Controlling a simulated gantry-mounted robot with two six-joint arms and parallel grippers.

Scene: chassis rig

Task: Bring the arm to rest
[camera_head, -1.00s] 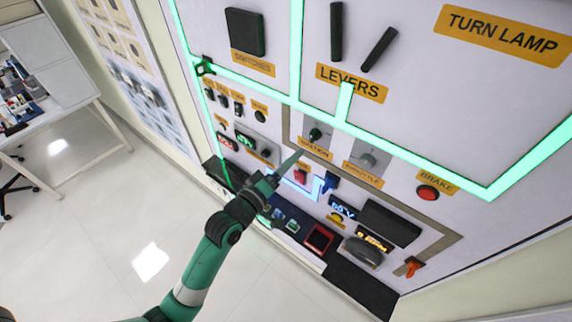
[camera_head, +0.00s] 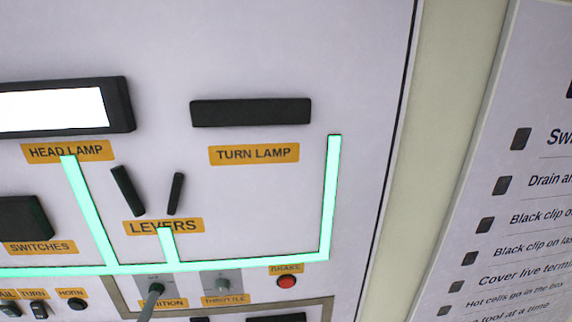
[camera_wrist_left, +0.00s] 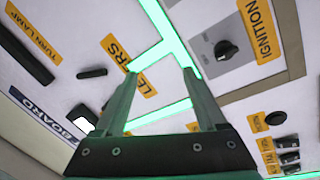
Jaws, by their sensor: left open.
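My left gripper (camera_wrist_left: 160,73) is open and empty in the left wrist view. Its two fingers point at the upright control panel (camera_head: 300,60), with a glowing green strip and the LEVERS label (camera_wrist_left: 137,62) beyond them. In the head view only a thin grey-green tip of it shows at the bottom, by the ignition knob (camera_head: 156,287); I cannot tell whether they touch there. In the left wrist view the ignition knob (camera_wrist_left: 226,49) is clear of the fingers, to their right. The rest of the arm is out of the head view. My right gripper is not in view.
The panel carries two black levers (camera_head: 128,190), a throttle knob (camera_head: 222,285), a red brake button (camera_head: 286,281), a lit head lamp (camera_head: 55,108) and a dark turn lamp (camera_head: 251,111). A printed instruction board (camera_head: 510,200) stands at the right.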

